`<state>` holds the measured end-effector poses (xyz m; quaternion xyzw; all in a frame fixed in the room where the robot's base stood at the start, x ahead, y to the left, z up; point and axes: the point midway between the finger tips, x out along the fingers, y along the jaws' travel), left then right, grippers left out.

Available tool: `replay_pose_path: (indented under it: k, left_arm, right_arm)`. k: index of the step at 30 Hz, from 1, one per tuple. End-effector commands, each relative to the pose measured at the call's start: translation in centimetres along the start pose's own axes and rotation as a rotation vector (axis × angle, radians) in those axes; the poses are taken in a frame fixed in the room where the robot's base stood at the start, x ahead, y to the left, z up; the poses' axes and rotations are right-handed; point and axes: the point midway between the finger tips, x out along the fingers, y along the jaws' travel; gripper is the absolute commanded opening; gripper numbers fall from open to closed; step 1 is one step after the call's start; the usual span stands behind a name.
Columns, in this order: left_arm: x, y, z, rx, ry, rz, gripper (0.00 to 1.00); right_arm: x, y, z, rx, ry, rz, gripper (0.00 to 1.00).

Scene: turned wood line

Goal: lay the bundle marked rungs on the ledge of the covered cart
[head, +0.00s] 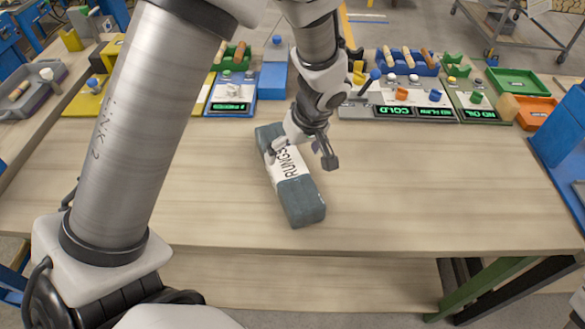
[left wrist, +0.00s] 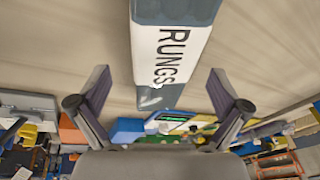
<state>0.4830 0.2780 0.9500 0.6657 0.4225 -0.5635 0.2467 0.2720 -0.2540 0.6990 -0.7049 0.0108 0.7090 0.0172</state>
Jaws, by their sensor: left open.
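The bundle marked RUNGS (head: 302,203) is a long dark teal block with a white label band. It lies flat on the wooden bench, slanting toward the front. My left gripper (head: 302,157) is over its labelled part, with fingers spread. In the left wrist view the bundle (left wrist: 176,55) shows beyond and between the two open fingers (left wrist: 158,90), not clamped. I cannot tell the exact gap above it. A metal cart (head: 515,38) stands at the far upper right, cut by the frame; I cannot tell whether it is the covered one. My right gripper is out of view.
The wooden bench (head: 430,205) is clear to the right of the bundle. Along its back edge stand panels with lit displays (head: 410,112), a green tray (head: 518,82) and an orange tray (head: 536,112). A blue box (head: 562,135) stands at the right edge.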

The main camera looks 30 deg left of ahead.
Motion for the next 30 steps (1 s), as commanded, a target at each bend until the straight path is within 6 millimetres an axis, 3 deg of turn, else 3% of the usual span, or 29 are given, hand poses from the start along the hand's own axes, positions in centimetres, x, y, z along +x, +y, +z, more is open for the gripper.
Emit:
replay_pose_path:
  k: [9, 16, 17, 23, 30]
  left_arm:
    - [5.1, 0.0, 0.3, 0.001, -0.004, 0.0, 1.0]
    - [5.3, 0.0, 0.3, 0.001, -0.002, 0.003, 1.0]
    - [5.3, 0.0, 0.3, 0.001, -0.002, 0.003, 0.93]
    - [5.3, 0.0, 0.3, 0.001, -0.003, 0.002, 0.22]
    - [5.3, 0.0, 0.3, 0.001, -0.003, 0.002, 0.18]
  right_arm:
    - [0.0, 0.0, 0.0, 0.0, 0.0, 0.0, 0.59]
    - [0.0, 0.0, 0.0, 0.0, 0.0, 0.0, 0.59]
    - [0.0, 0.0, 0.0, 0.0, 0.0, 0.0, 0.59]
    - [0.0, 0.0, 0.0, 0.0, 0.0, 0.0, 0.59]
    - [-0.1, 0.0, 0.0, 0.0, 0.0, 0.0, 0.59]
